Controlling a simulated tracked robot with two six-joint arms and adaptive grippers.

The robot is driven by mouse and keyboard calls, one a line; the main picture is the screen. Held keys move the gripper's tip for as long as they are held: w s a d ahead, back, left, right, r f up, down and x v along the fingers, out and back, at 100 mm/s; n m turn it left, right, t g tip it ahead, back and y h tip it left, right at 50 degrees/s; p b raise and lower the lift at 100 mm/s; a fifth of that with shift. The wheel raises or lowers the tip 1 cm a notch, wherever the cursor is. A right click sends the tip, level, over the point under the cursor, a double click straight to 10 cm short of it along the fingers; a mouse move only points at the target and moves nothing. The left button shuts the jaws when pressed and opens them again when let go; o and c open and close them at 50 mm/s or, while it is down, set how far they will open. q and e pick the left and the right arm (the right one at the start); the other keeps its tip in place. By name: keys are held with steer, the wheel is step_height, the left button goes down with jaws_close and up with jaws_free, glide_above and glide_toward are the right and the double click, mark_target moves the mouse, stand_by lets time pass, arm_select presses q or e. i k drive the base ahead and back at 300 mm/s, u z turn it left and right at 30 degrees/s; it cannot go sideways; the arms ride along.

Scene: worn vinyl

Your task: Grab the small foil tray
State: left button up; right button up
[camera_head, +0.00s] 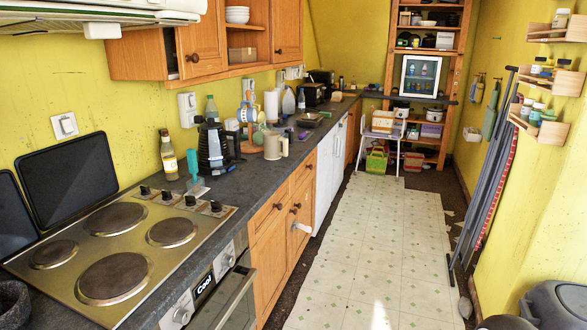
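A small, shallow, dark tray-like thing (310,119) with a paler rim lies on the far part of the grey worktop. It may be the foil tray, but it is too small here to tell its material. Several items stand close around it. Neither of my grippers is in view, so nothing is seen touching it.
The worktop (240,187) runs along the left wall, with a four-plate hob (150,235) nearest. A black kettle (211,145), a bottle (168,155) and a beige jug (272,146) stand along it. The pale vinyl floor (375,250) is clear; poles lean at right.

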mark_target(307, 116)
steer(key=z, duration=0.6)
steer(key=i, duration=1.35)
steer(key=z, duration=0.6)
steer(key=i, duration=1.35)
steer(key=u, duration=0.7)
steer(key=i, duration=1.1)
steer(key=u, duration=0.55)
steer(key=k, duration=0.8)
steer(key=u, duration=0.25)
steer(key=i, duration=0.85)
steer(key=z, duration=0.1)
